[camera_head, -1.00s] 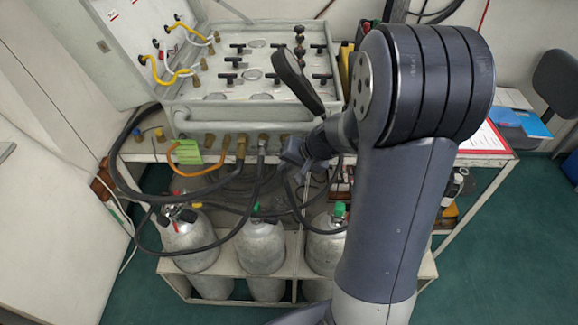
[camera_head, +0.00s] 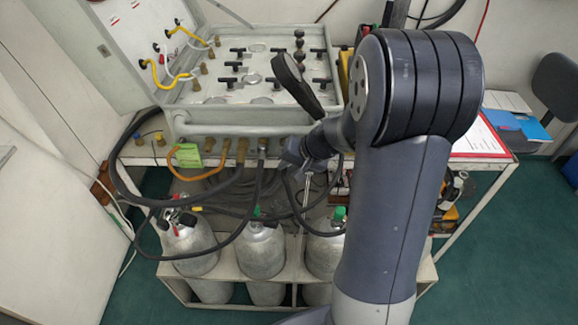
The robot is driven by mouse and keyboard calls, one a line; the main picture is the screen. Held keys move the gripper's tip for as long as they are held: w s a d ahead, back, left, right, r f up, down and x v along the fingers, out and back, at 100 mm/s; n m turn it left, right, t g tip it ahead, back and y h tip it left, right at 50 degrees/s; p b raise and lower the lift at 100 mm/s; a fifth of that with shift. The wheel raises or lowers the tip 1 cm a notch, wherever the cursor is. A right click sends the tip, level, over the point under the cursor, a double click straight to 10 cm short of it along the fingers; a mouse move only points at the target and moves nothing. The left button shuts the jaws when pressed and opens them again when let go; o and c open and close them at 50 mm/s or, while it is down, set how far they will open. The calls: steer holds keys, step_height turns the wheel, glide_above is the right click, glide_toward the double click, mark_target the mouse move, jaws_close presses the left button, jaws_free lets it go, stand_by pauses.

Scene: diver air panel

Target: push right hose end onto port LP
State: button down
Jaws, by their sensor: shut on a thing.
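The air panel (camera_head: 250,122) stands open on the bench, with a row of brass fittings (camera_head: 242,146) along its front lower edge. I cannot read the port labels, so I cannot tell which is LP. My gripper (camera_head: 291,155) is low in front of the panel, just right of the fitting with a black hose (camera_head: 262,165) on it. It is shut on what appears to be the right hose end. The held end is hidden by the jaws and wrist. A dark hose (camera_head: 289,190) hangs below the gripper. I cannot tell whether the held end touches a port.
A green tag (camera_head: 188,156) and an orange hose (camera_head: 186,166) hang at the panel's left front. Grey cylinders (camera_head: 260,250) stand in a rack below, with black hoses looping above them. My arm covers the right of the bench. A clipboard (camera_head: 478,140) lies there.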

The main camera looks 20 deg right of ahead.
steer(key=shift+w+d+r, duration=0.15)
steer(key=shift+w+d, duration=0.05)
steer(key=shift+w, duration=0.3)
stand_by(0.3)
steer(key=c, duration=1.6)
jaws_free()
steer(key=shift+w, duration=0.1)
steer(key=o, duration=0.3)
steer(key=v, duration=1)
steer(key=shift+s+r, duration=0.2)
steer(key=shift+s, duration=0.1)
steer(key=shift+d, duration=0.1)
